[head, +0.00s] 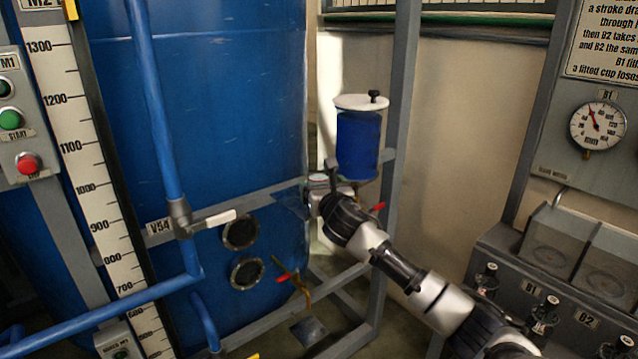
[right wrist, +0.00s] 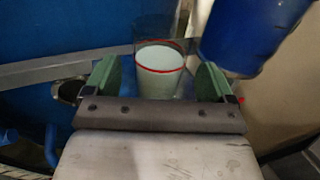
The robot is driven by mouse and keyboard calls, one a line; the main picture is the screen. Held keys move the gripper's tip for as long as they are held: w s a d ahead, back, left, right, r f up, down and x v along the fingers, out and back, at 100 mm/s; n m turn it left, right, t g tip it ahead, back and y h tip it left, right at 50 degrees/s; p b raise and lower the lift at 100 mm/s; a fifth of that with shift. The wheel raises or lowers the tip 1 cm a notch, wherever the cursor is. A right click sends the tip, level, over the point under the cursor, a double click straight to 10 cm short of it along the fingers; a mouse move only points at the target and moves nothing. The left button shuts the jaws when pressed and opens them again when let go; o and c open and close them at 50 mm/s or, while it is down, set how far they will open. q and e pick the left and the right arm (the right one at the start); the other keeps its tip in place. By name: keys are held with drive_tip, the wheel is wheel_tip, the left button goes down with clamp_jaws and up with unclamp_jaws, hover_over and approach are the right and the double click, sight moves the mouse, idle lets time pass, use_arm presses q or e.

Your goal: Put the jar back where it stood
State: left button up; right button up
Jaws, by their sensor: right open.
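The jar (right wrist: 160,72) is clear, with pale content and a red line around it. In the right wrist view it stands upright between the two green fingers of my right gripper (right wrist: 160,82), with a gap on either side. The gripper is open around it. In the head view my right gripper (head: 322,196) is at the blue tank's frame, just below and left of a blue container with a white lid. Only a small pale top of the jar (head: 318,178) shows there. What bears the jar is hidden by the gripper. My left gripper is not in view.
The blue container (head: 358,145) hangs close to the right of the gripper, on a grey post (head: 400,120). A red-handled valve (head: 377,208) is near my wrist. The large blue tank (head: 235,110) is behind. A pump panel (head: 545,290) stands at right.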

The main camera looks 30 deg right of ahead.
sight(318, 180)
drive_tip(key=shift+x, duration=1.5)
drive_tip(key=shift+s, duration=0.1)
drive_tip(key=c, duration=1.1)
drive_tip(key=shift+r, duration=0.1)
drive_tip(key=shift+c, duration=0.2)
